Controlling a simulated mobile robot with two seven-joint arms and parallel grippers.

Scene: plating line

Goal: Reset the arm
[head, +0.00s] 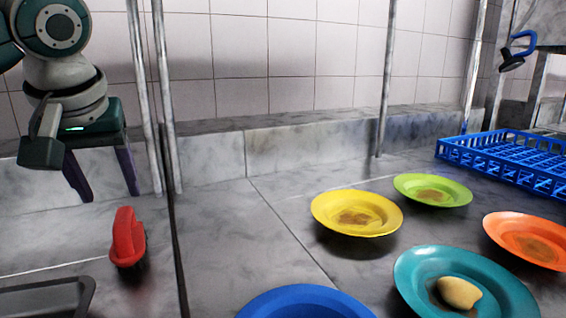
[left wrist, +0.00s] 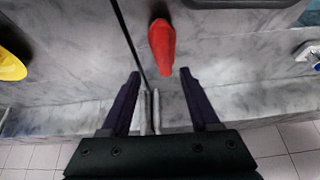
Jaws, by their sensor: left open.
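My left gripper (head: 108,190) hangs at the left of the head view, above the counter, with its two fingers spread apart and nothing between them. In the left wrist view its fingers (left wrist: 158,75) are also wide apart. A red-handled brush (head: 126,238) stands on the counter below and to the right of the gripper in the head view. The brush's red handle (left wrist: 162,45) shows beyond the fingertips in the left wrist view, apart from them. My right gripper is in neither view.
Blue (head: 305,303), yellow (head: 357,213), green (head: 432,190), orange (head: 528,240) and teal (head: 410,280) plates lie on the counter; the teal one holds a pale lump (head: 459,292). A blue rack (head: 500,160) is at the back right. Metal posts (head: 158,100) rise beside my left gripper. A dark tray (head: 45,300) is front left.

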